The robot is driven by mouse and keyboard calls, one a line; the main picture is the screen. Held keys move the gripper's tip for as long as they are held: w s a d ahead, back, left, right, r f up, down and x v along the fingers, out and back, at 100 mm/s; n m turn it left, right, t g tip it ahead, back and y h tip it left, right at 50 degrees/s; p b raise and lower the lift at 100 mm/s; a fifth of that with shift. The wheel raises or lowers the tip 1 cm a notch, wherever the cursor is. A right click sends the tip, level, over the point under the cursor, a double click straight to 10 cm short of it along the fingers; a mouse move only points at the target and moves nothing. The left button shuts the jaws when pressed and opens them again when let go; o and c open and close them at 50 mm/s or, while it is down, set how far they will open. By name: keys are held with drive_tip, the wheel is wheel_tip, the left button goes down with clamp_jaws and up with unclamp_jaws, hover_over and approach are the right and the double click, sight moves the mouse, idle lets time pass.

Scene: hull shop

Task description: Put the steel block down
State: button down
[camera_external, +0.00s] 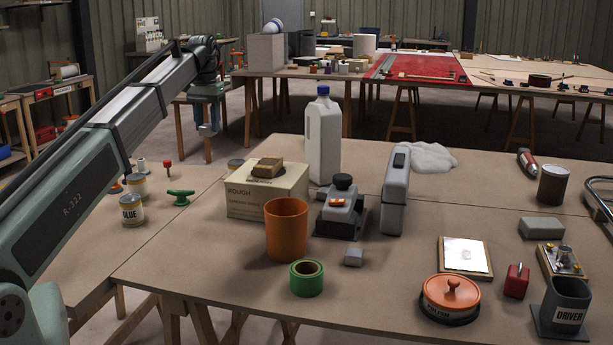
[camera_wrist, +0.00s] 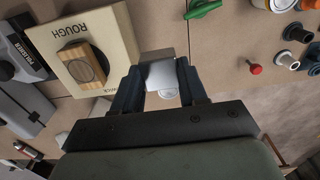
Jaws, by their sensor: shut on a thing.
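My gripper (camera_external: 207,128) hangs high above the left part of the bench, behind the cardboard box, with its fingers pointing down. In the wrist view my gripper (camera_wrist: 160,90) is shut on the steel block (camera_wrist: 162,73), a pale grey flat-faced piece held between the two dark blue fingers. The block is clear of the bench. A round pale thing (camera_wrist: 168,94) shows just below the block in the wrist view, partly hidden.
The box marked ROUGH (camera_external: 266,199) carries a wooden block (camera_external: 267,168). A green cleat (camera_external: 180,197), a red peg (camera_external: 167,170) and glue cans (camera_external: 132,210) stand left. An orange cup (camera_external: 286,230) and green tape roll (camera_external: 306,278) stand in front. Bare bench lies between cleat and box.

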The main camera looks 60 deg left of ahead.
drive_tip(key=shift+f, duration=10.5)
drive_tip(key=shift+f, duration=0.15)
drive_tip(key=c, duration=0.6)
unclamp_jaws()
wheel_tip(320, 180, up, 12)
drive_tip(key=shift+o, duration=0.4)
